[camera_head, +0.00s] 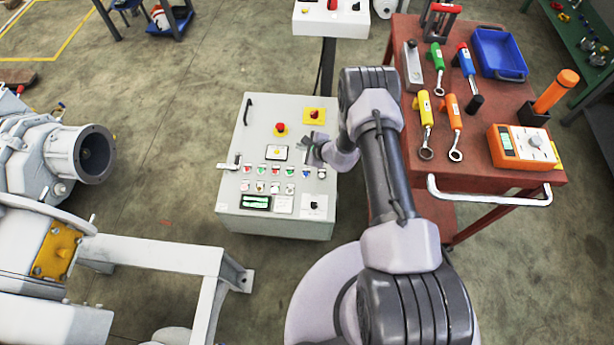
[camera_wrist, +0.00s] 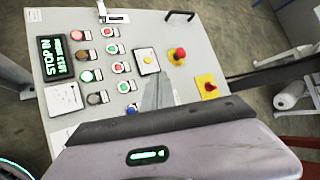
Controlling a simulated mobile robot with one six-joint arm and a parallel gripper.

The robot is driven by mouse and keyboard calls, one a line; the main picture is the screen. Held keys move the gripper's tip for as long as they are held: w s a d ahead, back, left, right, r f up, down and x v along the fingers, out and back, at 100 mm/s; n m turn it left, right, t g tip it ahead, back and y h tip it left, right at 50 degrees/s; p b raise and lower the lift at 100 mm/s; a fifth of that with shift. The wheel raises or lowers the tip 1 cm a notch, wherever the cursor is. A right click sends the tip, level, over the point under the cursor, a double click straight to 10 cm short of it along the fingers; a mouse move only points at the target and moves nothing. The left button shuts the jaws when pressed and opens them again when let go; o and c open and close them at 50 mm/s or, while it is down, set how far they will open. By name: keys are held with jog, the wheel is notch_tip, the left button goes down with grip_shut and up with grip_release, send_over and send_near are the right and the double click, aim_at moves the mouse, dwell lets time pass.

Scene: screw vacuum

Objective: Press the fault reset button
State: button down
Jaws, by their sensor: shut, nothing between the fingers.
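The light grey control panel (camera_head: 263,108) stands left of my arm. A yellow round button on a white plate (camera_head: 277,152) sits near its middle; it also shows in the wrist view (camera_wrist: 148,60). Two rows of small coloured buttons (camera_head: 269,178) lie below it, seen in the wrist view too (camera_wrist: 103,67). The labels are too small to read, so I cannot tell which one is fault reset. My gripper (camera_head: 308,148) is shut and empty over the panel's right part. In the wrist view its closed fingers (camera_wrist: 158,82) point toward the yellow button; contact is unclear.
A red mushroom button (camera_head: 280,129) and a red rotary switch on yellow (camera_head: 314,115) are on the upper panel. A lit display (camera_head: 256,202) is at the lower left. A red tool cart (camera_head: 480,170) stands right of my arm; grey machinery (camera_head: 60,150) is left.

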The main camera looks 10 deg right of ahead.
jog(key=m+h, duration=0.1)
send_over(308, 176)
notch_tip(308, 176, down, 5)
jog(key=shift+r, duration=0.15)
jog(key=shift+a, duration=0.1)
notch_tip(308, 176, down, 9)
jog(key=b, duration=0.7)
jog(key=shift+r, duration=0.1)
dwell(1.4)
jog(key=shift+f+b, duration=0.45)
jog(key=shift+b, duration=0.1)
jog(key=shift+f+b, duration=0.4)
dwell(0.4)
jog(key=shift+r, duration=0.15)
jog(key=shift+r+p, duration=0.6)
jog(key=shift+r, duration=0.1)
